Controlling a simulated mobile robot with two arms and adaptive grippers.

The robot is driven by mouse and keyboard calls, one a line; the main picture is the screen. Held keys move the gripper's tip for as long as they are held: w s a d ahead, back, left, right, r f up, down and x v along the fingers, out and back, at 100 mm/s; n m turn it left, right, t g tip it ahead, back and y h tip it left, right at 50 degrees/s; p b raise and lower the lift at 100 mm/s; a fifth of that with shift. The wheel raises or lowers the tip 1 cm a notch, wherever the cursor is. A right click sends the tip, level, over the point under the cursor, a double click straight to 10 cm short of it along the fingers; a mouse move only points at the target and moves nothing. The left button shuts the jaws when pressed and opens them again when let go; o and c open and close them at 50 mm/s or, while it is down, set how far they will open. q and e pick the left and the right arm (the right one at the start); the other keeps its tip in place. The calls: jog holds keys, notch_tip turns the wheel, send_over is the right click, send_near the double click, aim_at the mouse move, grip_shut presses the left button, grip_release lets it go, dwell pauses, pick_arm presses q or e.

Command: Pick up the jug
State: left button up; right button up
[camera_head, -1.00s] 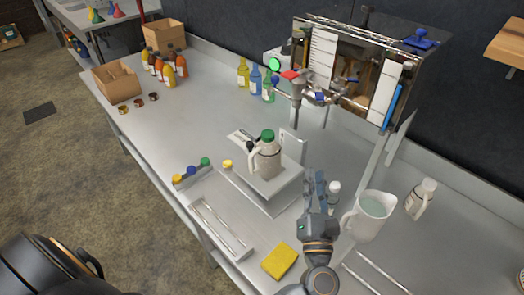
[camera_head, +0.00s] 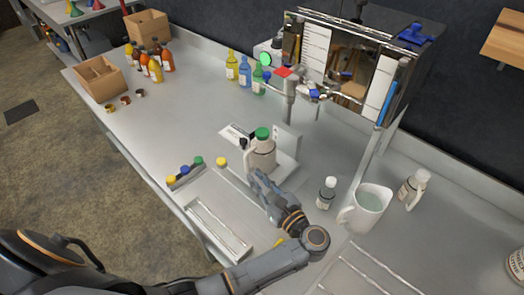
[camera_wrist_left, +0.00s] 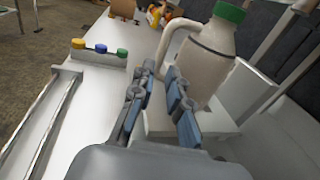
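A beige jug (camera_head: 263,155) with a green cap and a side handle stands upright on a grey platform (camera_head: 288,170) near the middle of the bench. It also shows large in the left wrist view (camera_wrist_left: 208,60), its handle (camera_wrist_left: 171,55) facing my gripper. My left gripper (camera_head: 258,180) is just in front of the jug, low by the handle side. In the left wrist view its two fingers (camera_wrist_left: 159,78) are apart, with the handle just beyond and between their tips. It holds nothing, and contact is not clear. My right gripper is not in view.
The evaporator's metal box (camera_head: 350,65) and tap stand behind.

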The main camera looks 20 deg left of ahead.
aim_at(248, 169)
pick_arm(q)
jog(key=p+x, duration=0.2)
jog(key=x, duration=0.3)
jog(key=shift+w+a, duration=0.1)
jog(key=shift+a, duration=0.25)
jog(key=shift+a+f, duration=0.1)
grip_shut()
jog(key=shift+w, duration=0.1)
